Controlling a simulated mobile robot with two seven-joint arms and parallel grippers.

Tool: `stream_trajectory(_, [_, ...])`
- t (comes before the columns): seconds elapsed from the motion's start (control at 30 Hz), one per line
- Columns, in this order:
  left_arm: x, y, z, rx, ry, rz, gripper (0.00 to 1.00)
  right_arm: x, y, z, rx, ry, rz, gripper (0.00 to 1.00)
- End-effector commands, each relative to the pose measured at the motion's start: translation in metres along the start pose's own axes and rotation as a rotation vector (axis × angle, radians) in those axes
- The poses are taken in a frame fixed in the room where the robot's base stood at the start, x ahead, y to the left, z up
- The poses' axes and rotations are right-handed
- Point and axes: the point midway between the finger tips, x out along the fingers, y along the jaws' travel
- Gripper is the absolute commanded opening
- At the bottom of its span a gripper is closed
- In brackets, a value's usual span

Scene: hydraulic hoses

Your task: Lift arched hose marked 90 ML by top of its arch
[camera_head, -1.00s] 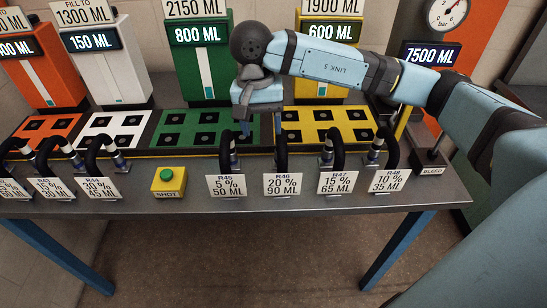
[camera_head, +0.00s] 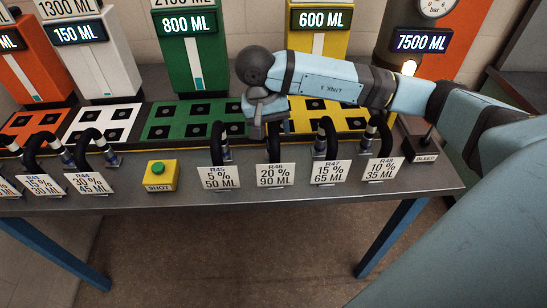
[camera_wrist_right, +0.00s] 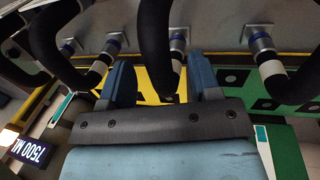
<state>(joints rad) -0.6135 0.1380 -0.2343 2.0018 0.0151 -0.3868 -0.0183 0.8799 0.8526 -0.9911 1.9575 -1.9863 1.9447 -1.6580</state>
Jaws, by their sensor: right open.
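The arched black hose marked R46, 20 %, 90 ML (camera_head: 273,150) stands on the bench behind its white label (camera_head: 276,175). Its upper part is partly hidden by my right gripper (camera_head: 259,131), which is at the top of the arch and points down. In the right wrist view the black hose (camera_wrist_right: 155,45) shows between the two blue fingers of my open right gripper (camera_wrist_right: 160,82). There is a gap on both sides, and I see no grip on it. My left gripper is not in view.
Neighbouring hoses are close: R45, 50 ML (camera_head: 217,140) on the left and R47, 65 ML (camera_head: 331,138) on the right. R48 (camera_head: 385,138) is further right. A yellow box with a green SHOT button (camera_head: 157,168) stands left. Coloured display columns stand behind.

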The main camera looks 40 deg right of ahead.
Motion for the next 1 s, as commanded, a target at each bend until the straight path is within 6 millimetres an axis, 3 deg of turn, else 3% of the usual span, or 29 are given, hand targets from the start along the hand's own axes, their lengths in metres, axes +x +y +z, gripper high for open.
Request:
stream_trajectory(0.2, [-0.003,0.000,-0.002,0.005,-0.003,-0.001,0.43,0.031,0.001,-0.001,0.000,-0.003,0.002,0.57])
stream_trajectory(0.5, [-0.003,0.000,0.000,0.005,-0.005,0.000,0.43,0.038,0.000,-0.002,0.000,-0.001,0.000,0.57])
stream_trajectory(0.77, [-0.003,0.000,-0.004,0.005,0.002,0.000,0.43,0.037,0.000,-0.001,0.000,-0.001,0.000,0.00])
stream_trajectory(1.0, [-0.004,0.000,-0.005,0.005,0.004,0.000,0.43,0.037,0.000,-0.002,0.000,0.000,-0.001,0.00])
